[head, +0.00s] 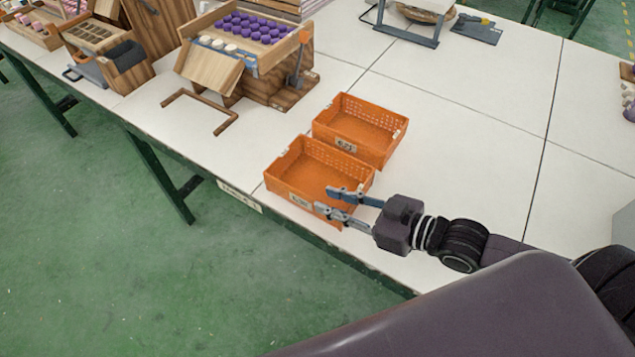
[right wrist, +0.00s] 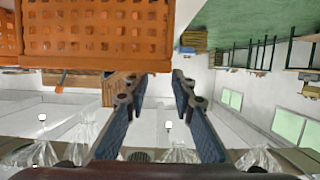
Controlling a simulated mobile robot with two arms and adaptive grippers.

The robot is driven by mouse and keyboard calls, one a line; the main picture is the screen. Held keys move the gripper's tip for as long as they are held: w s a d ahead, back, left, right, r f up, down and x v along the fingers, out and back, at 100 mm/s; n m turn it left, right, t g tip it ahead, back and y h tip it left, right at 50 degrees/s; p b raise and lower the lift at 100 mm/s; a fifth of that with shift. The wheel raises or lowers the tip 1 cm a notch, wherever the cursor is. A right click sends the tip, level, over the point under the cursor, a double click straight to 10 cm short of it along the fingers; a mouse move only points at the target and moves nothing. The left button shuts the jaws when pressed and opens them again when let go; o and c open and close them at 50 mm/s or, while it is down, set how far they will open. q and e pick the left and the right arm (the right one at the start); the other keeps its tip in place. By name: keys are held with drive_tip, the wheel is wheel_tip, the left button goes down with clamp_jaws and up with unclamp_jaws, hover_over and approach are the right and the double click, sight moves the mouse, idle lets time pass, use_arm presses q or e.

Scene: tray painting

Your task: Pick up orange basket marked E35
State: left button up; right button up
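Two orange perforated baskets stand on the white table, one behind the other. The nearer basket (head: 305,174) has a small pale tag on its front wall, too small to read surely. The farther basket (head: 362,126) has a tag on the wall facing the nearer one. My right gripper (head: 330,199) is at the nearer basket's right front corner, its two fingers apart. In the right wrist view an orange perforated wall (right wrist: 100,32) fills the upper left, and the open fingers (right wrist: 155,88) show nothing gripped between them. Contact with the basket cannot be told. My left gripper is not in view.
A wooden stand with purple pieces (head: 255,27) is behind the baskets on the left. A brown U-shaped bar (head: 200,108) lies near the front edge. A grey metal frame (head: 405,30) stands at the back. The table right of the baskets (head: 480,125) is clear.

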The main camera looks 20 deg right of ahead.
sight(301, 193)
drive_tip(key=shift+x, duration=0.8)
drive_tip(key=shift+w+a, duration=0.15)
drive_tip(key=shift+w, duration=0.2)
drive_tip(key=shift+w+a+f, duration=0.1)
drive_tip(key=shift+w+a, duration=0.3)
drive_tip(key=shift+a, duration=0.15)
drive_tip(key=x, duration=0.3)
drive_tip(key=shift+a, duration=0.25)
drive_tip(key=shift+w+a+f, duration=0.25)
drive_tip(key=shift+w+a, duration=0.05)
drive_tip(key=shift+a, duration=0.05)
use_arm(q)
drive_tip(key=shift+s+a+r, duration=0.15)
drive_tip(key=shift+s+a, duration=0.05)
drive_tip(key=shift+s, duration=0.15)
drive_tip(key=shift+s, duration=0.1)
use_arm(e)
drive_tip(key=shift+c, duration=0.3)
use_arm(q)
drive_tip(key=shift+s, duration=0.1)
use_arm(e)
clamp_jaws()
